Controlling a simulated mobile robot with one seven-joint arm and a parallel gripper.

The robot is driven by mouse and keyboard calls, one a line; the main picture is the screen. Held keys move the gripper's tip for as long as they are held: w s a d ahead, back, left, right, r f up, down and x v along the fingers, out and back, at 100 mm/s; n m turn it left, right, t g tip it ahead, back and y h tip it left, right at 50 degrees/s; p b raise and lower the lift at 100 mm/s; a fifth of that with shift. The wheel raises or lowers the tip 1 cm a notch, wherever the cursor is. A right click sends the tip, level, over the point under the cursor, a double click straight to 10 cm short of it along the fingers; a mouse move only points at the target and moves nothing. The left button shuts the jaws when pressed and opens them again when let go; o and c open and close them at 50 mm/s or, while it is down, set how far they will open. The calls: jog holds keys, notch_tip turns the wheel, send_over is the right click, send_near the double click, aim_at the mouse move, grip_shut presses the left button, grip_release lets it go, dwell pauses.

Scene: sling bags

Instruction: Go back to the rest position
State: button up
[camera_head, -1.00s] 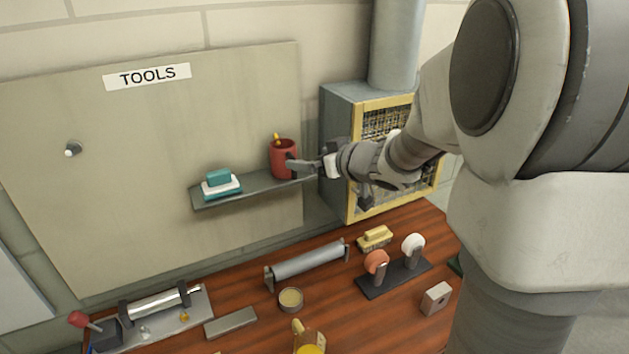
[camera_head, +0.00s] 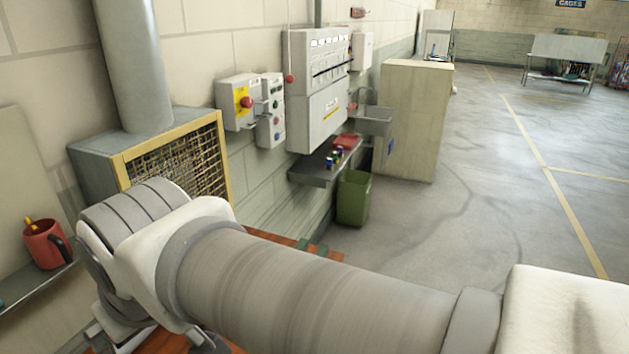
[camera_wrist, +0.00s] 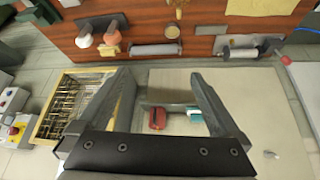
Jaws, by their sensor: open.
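My gripper (camera_wrist: 161,77) is open in the wrist view, with its two fingers spread and nothing between the tips. The red mug (camera_wrist: 158,119) and a teal-and-white block (camera_wrist: 195,113) show beyond the fingers on the wall shelf, apart from the gripper. In the head view, the red mug (camera_head: 47,243) stands upright on the shelf (camera_head: 40,287) at the left, with a yellow item sticking out of it. My arm crosses the lower part of the head view. My fingers cannot be made out clearly there.
A yellow-framed mesh box (camera_head: 175,165) stands behind my arm, and also shows in the wrist view (camera_wrist: 70,100). The wooden bench (camera_wrist: 202,47) holds brushes, rollers and other items. A green bin (camera_head: 353,197) stands by the wall. Open floor (camera_head: 470,230) lies to the right.

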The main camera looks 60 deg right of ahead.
jog(key=shift+s+a+f+b, duration=0.2)
jog(key=shift+s+f+b, duration=0.15)
jog(key=shift+s+f, duration=0.2)
jog(key=shift+s+a+f+b, duration=0.15)
jog(key=shift+s+f+b, duration=0.2)
jog(key=shift+s+f, duration=0.2)
dwell(0.5)
